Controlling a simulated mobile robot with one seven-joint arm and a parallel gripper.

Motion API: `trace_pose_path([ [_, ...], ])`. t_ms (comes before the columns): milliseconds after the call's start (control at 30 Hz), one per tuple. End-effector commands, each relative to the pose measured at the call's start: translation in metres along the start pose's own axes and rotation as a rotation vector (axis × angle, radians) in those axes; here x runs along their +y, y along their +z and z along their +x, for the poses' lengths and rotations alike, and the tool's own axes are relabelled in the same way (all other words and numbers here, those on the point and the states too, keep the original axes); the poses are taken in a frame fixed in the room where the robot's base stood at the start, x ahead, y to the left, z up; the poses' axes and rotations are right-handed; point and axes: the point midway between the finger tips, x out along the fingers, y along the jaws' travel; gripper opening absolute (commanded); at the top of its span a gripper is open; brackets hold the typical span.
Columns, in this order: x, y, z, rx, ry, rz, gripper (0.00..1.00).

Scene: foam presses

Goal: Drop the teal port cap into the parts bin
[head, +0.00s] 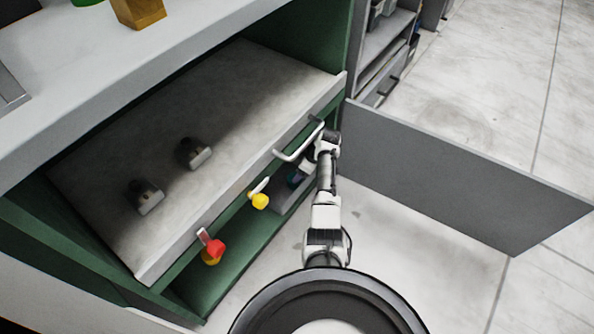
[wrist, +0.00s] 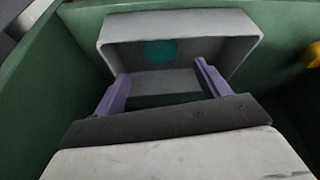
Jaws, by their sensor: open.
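The teal port cap (wrist: 160,51) shows as a round disc inside the grey parts bin (wrist: 247,45) in the wrist view, apart from my fingers. My gripper (wrist: 161,72) is open, with its two purple fingers spread at the bin's near side and nothing between them. In the head view my arm reaches down to the right end of the green cabinet, and part of the bin (head: 288,203) shows below my wrist. The fingertips are hard to make out there.
A grey drawer-like panel (head: 170,150) with two dark fittings and a handle (head: 297,143) lies above the opening. Yellow (head: 260,201) and red (head: 216,247) knobs stick out along its front. An open grey door (head: 450,175) stands right of my arm. The floor beyond is clear.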

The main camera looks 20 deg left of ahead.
Motion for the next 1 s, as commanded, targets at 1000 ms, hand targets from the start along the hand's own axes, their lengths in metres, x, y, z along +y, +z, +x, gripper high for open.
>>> trace_pose_path([
  [1000, 0.000, 0.000, -0.051, 0.000, 0.000, 0.000, 0.75],
])
